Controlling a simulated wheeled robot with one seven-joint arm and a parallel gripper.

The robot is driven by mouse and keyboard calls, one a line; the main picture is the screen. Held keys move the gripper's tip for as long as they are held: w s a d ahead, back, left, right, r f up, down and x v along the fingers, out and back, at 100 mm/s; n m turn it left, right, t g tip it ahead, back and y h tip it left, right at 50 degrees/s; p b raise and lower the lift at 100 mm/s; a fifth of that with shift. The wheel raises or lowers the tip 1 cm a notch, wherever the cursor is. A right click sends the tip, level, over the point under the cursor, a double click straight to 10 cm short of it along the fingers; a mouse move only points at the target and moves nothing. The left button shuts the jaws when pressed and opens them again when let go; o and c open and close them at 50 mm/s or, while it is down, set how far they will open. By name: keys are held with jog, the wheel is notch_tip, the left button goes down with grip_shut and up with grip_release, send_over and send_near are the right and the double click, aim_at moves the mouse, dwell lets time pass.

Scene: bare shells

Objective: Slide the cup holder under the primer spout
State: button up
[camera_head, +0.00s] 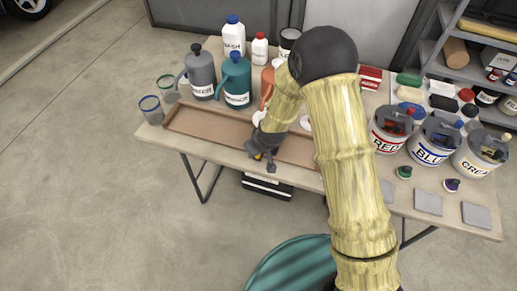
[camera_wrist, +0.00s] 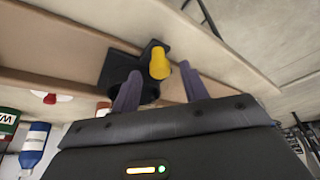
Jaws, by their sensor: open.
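The cup holder (camera_wrist: 120,66) is a black piece with a ring and a yellow knob (camera_wrist: 159,62), sitting in the brown tray in the wrist view. My gripper (camera_wrist: 160,90) is open, its two fingers on either side of the yellow knob; I cannot tell whether they touch it. In the head view my gripper (camera_head: 263,157) is at the tray's front edge, and the holder is mostly hidden by it. A grey pump bottle (camera_head: 202,75), a teal one (camera_head: 235,80) and a partly hidden orange one (camera_head: 267,84) stand behind the tray. Their labels are too small to read surely.
The brown tray (camera_head: 205,126) runs along the table's front, with bare room left of my gripper. Two clear cups (camera_head: 151,110) stand at its left end. Paint cans labelled RED (camera_head: 389,133), BLUE (camera_head: 431,142) and CREAM (camera_head: 478,158) stand at right. White and other bottles (camera_head: 233,37) stand behind.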

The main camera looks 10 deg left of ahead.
jog(key=shift+w+a+f, duration=0.1)
jog(key=shift+f, duration=0.2)
grip_shut()
